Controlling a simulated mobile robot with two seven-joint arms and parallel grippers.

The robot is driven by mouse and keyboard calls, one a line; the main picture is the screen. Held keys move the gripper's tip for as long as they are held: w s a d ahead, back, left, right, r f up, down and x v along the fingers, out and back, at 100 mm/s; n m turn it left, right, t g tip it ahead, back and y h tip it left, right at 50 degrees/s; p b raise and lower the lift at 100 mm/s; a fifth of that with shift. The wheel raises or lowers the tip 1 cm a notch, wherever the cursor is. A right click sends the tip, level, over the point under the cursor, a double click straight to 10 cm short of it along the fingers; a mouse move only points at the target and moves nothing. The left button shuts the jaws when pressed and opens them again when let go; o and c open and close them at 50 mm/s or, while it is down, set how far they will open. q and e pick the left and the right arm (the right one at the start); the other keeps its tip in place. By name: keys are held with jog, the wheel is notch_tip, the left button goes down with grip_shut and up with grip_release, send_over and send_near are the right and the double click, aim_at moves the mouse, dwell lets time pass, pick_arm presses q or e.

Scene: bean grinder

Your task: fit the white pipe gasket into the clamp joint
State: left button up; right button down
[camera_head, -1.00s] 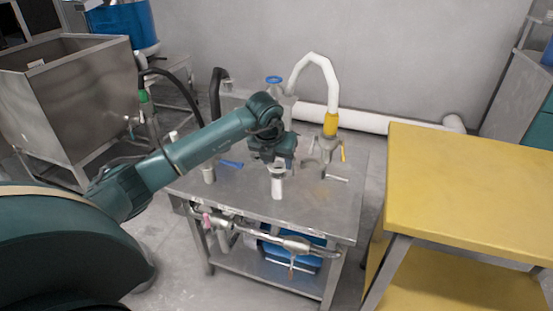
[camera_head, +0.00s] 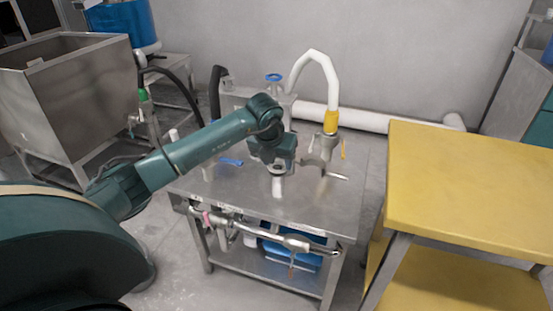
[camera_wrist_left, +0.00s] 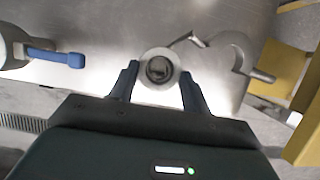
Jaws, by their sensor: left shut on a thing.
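My left gripper (camera_head: 277,171) is shut on the white pipe gasket (camera_head: 277,186), a short pale ring-shaped piece above the steel table's middle. In the left wrist view, the gasket (camera_wrist_left: 159,56) shows end-on as a white ring with a dark hollow centre, between the two fingertips of the left gripper (camera_wrist_left: 158,88). The grey clamp joint (camera_wrist_left: 238,48) lies to its right, its curved jaw open and apart from the gasket. In the head view, the clamp (camera_head: 316,164) is right of my gripper, under the yellow-collared white hose. My right gripper is out of view.
The steel table (camera_head: 315,207) has bare surface in front. A blue-handled valve (camera_head: 231,162) is left of my gripper. The white hose (camera_head: 331,85) arches behind the clamp. A yellow table (camera_head: 475,190) stands close on the right; pipework (camera_head: 285,240) runs along the front edge.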

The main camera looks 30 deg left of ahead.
pick_arm(q)
jog(key=shift+f+b, duration=0.35)
jog(key=shift+f, duration=0.25)
jog(key=o, duration=1)
jog(key=p+v, duration=0.2)
jog(key=v, duration=1.1)
jog(key=shift+s, duration=0.15)
